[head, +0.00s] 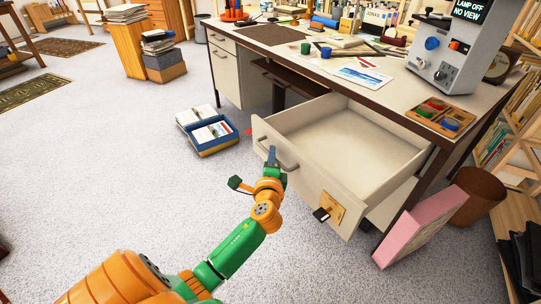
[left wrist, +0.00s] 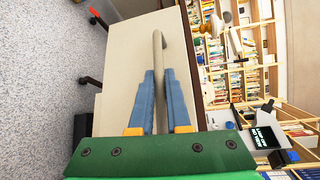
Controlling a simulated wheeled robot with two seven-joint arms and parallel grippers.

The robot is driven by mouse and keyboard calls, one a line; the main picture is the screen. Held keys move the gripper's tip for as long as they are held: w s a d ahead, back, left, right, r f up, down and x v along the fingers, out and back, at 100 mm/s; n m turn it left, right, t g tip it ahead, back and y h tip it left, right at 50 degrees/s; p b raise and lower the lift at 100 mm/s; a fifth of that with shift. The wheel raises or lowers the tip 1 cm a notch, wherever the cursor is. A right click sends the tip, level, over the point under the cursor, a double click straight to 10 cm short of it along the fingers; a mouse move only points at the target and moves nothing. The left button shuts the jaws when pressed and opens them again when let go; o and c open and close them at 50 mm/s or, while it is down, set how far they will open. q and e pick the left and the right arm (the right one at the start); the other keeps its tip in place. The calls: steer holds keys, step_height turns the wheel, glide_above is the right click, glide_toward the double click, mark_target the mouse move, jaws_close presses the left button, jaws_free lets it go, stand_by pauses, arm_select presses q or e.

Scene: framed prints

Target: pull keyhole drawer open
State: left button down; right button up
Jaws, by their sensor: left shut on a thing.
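The keyhole drawer (head: 345,135) is a pale desk drawer that stands well out from the desk, and its inside looks empty. Its front (head: 300,175) carries a curved handle (head: 289,164) and a brass keyhole plate (head: 334,206) with a dark key-like piece (head: 321,214) sticking out. My left gripper (head: 272,157) is at the handle. In the left wrist view, its blue fingers (left wrist: 158,88) are on both sides of the handle bar (left wrist: 157,50), shut on it. My right gripper is out of view.
The desk top (head: 310,62) is crowded with papers, cups and a grey device (head: 445,55). A blue box of papers (head: 212,134) lies on the carpet left of the drawer. A pink box (head: 420,228) and brown bin (head: 478,195) stand at the right. The carpet before the drawer is clear.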

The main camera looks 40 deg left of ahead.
arm_select(q)
steer(key=c, duration=0.9)
jaws_free()
steer(key=p+v, duration=0.1)
steer(key=v, duration=0.6)
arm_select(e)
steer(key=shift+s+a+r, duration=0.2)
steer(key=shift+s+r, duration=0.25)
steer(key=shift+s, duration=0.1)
